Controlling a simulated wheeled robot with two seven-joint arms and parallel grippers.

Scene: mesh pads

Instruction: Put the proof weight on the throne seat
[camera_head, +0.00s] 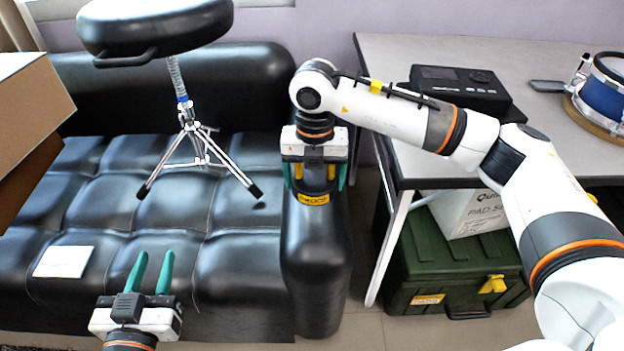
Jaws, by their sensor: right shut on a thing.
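The drum throne has a round black padded seat (155,22) at the upper left, cut by the top edge. Its chrome tripod (190,125) stands on the black sofa. The proof weight (316,199) is a dark piece with a yellow label. My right gripper (315,183) points down and is shut on it, with a teal finger on each side, over the sofa's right arm, right of and lower in the picture than the seat. I cannot tell if the weight touches the sofa arm. My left gripper (153,256) is open and empty over the sofa's front.
The black sofa (240,265) fills the left, with a white card (63,261) on it. A cardboard box (32,105) juts in at left. A grey table (430,55) at right carries a black device (455,90), phone and blue drum (602,88). A green case (455,265) stands below.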

